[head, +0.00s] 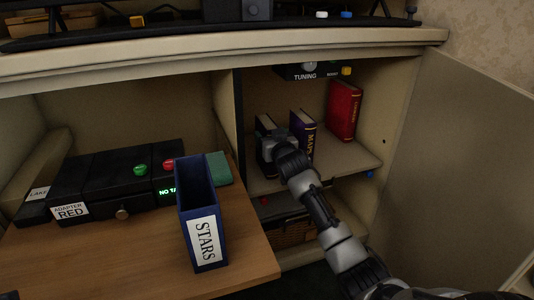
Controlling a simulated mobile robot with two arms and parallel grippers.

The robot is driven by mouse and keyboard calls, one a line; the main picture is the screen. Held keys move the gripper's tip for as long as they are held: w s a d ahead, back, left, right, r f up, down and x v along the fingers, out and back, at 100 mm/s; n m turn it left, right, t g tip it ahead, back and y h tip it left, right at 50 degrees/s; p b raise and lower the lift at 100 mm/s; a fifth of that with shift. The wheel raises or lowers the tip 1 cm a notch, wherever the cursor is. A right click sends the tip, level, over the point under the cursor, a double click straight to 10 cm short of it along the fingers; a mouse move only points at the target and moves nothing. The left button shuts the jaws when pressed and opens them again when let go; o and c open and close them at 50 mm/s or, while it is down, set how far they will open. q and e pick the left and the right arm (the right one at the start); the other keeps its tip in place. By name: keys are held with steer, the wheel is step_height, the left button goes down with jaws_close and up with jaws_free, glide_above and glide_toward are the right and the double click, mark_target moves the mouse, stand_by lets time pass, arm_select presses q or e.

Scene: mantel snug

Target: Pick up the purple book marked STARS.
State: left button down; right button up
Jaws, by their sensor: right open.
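A purple book (301,121) stands upright on the cabinet shelf, with gold letters on its spine that look like MAPS, though they are small and partly covered. The only clear STARS label is on a blue open-topped holder (202,216) on the wooden desk top. My right gripper (271,143) is open, reaching into the shelf at the left of the purple book, in front of a dark book (264,125). Its fingers are hard to make out, and I cannot tell whether they touch either book. My left gripper is not in view.
A red book (343,110) stands further right on the shelf (345,160). A cabinet divider (240,125) is close to the left of my right gripper, and an open door (455,165) stands at right. Black devices (105,180) and a green block (219,168) are on the desk.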

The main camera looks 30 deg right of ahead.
steer(key=shift+w+d, duration=0.1)
steer(key=shift+w, duration=0.3)
steer(key=shift+r, duration=0.15)
jaws_close()
